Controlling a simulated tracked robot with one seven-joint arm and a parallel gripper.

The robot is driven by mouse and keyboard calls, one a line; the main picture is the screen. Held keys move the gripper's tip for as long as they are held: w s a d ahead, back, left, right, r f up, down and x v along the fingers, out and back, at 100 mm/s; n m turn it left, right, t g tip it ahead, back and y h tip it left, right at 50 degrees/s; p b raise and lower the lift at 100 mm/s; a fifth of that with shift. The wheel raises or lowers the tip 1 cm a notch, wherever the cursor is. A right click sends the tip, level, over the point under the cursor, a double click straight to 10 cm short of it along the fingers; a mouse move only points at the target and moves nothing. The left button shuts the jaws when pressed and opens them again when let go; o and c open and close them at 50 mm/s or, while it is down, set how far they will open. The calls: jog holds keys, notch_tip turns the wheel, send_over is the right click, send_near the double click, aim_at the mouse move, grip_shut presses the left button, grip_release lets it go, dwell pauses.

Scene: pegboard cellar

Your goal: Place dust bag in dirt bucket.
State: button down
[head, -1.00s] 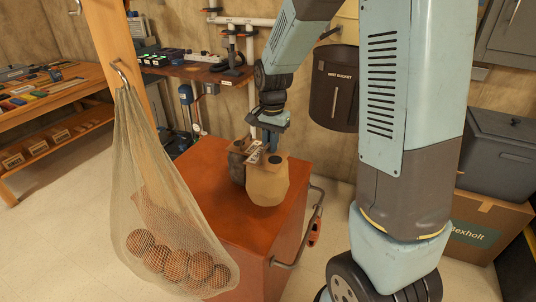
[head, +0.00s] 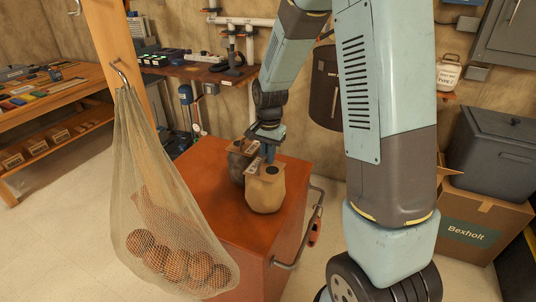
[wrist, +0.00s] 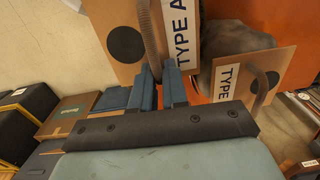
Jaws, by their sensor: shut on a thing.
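The tan dust bag (head: 265,193) is at the orange cabinet's top, upright, with a card collar. I cannot tell whether its base touches the cabinet. My gripper (head: 267,143) is above it; in the wrist view its fingers (wrist: 160,88) close on the dark strap by the card marked "TYPE A" (wrist: 125,42). A grey dust bag (head: 238,165) stands just behind; its tilted card (wrist: 235,75) shows in the wrist view, its lettering partly cut off. The dark dirt bucket (head: 323,88) hangs at the back wall, its right side and label hidden by my arm.
The orange cabinet (head: 220,205) has a side handle (head: 312,232). A net of balls (head: 170,220) hangs from a wooden post at the left front. A workbench (head: 50,100) is at left. A grey bin (head: 495,150) sits on a Bexholt carton (head: 470,232) at right.

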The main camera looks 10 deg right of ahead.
jog(key=c, duration=1.1)
grip_release()
jog(key=shift+c, duration=0.2)
